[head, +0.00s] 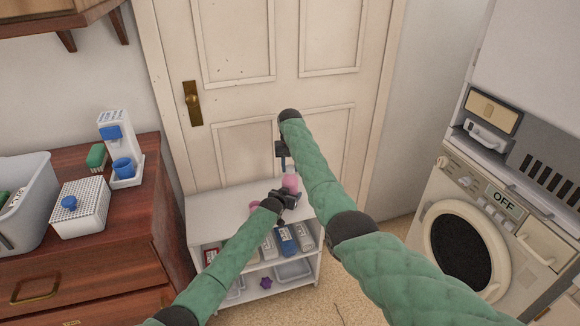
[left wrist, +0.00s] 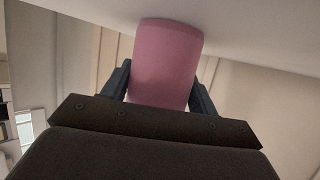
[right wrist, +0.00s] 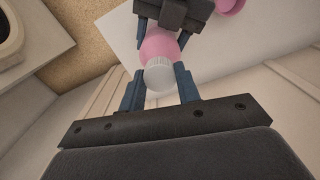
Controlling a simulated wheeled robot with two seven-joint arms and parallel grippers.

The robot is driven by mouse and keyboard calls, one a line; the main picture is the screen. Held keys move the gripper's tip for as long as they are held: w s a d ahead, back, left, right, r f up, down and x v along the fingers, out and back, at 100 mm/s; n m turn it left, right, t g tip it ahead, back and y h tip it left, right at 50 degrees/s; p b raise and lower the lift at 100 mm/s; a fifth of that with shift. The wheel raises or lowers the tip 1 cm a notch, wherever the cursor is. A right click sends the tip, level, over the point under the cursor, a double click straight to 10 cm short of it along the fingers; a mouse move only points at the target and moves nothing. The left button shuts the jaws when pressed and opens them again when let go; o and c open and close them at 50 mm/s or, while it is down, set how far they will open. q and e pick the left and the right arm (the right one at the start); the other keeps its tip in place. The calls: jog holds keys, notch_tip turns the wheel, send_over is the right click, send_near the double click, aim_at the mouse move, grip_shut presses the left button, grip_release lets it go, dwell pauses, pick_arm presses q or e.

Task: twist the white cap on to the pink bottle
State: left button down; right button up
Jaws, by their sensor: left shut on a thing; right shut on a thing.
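The pink bottle (head: 291,183) is held above the low white shelf unit, and it fills the middle of the left wrist view (left wrist: 165,65). My left gripper (head: 288,196) is shut on the bottle, one finger on each side. The white ribbed cap (right wrist: 159,76) sits at the end of the bottle (right wrist: 158,46) in the right wrist view and looks in line with it. My right gripper (head: 286,164) is shut on the cap from above. Whether the threads are engaged cannot be seen.
The white shelf unit (head: 215,210) holds several small containers, and another pink item (head: 255,207) is on its top. A red-brown dresser (head: 125,245) with a white bin (head: 30,215) stands at left, a washing machine (head: 490,215) at right, a door (head: 235,90) behind.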

jog(key=m, duration=0.6)
jog(key=o, duration=1.1)
jog(key=shift+c, duration=0.2)
jog(key=shift+r, duration=2.25)
jog(key=shift+w+r, duration=0.1)
jog(key=shift+c, duration=0.3)
